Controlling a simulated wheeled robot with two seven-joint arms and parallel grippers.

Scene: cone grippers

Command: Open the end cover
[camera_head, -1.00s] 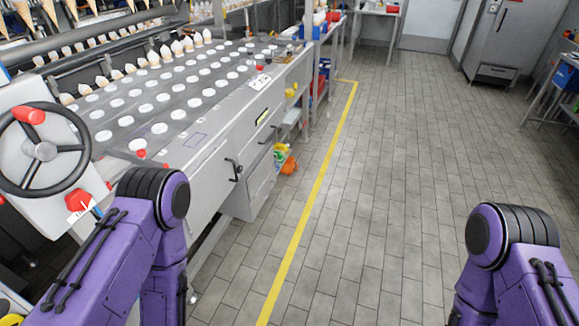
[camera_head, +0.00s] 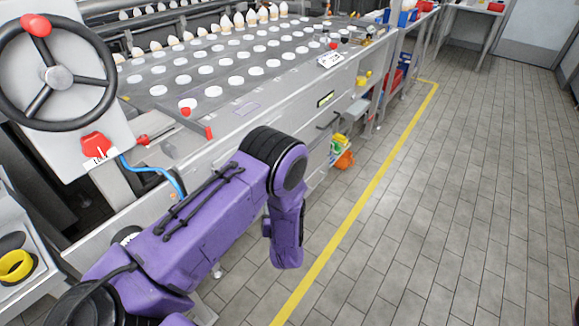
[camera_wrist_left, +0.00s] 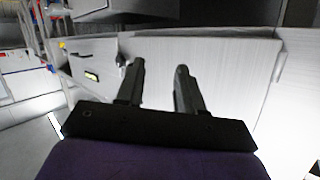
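The machine's side (camera_head: 306,108) is made of light grey panels. A black bar handle (camera_head: 328,122) shows on one panel in the head view; my left arm hides part of the side nearer me. I cannot tell for certain which panel is the end cover. In the left wrist view, a plain grey panel (camera_wrist_left: 235,65) lies ahead of my left gripper (camera_wrist_left: 159,69). Its two black fingers are apart with nothing between them. A dark handle and a small label (camera_wrist_left: 91,76) show to their left. In the head view, the left gripper is hidden. My right gripper is out of view.
A black handwheel (camera_head: 56,77) and a red knob (camera_head: 96,145) stand at the left. A red-ended lever (camera_head: 208,132) lies by the machine top. Orange and green items (camera_head: 344,158) sit low beside the machine. The tiled floor (camera_head: 440,200) at right is clear.

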